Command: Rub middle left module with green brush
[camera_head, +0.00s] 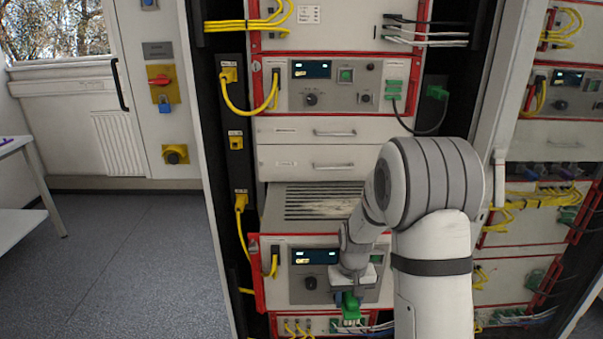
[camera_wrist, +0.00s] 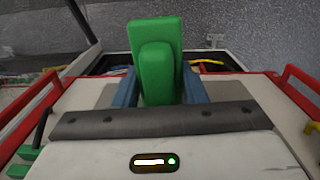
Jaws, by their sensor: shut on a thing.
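In the head view, the left rack holds several red-framed modules. One module with a small display (camera_head: 315,257) juts forward below the drawers, and its slotted top (camera_head: 300,203) carries a pale smear. I cannot tell for certain which one is the middle left module. My gripper (camera_head: 350,291) is in front of the right part of this jutting module's face. It is shut on the green brush (camera_wrist: 155,62), whose block stands between the blue fingers in the wrist view. The brush also shows below the gripper in the head view (camera_head: 351,308). Its bristles and any contact are hidden.
An upper module (camera_head: 330,85) and two drawers (camera_head: 315,165) are above. Yellow cables (camera_head: 240,215) hang at the left, and a lower module (camera_head: 290,326) with cables is beneath. A second rack (camera_head: 525,235) stands at the right. The floor (camera_head: 125,260) at the left is clear.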

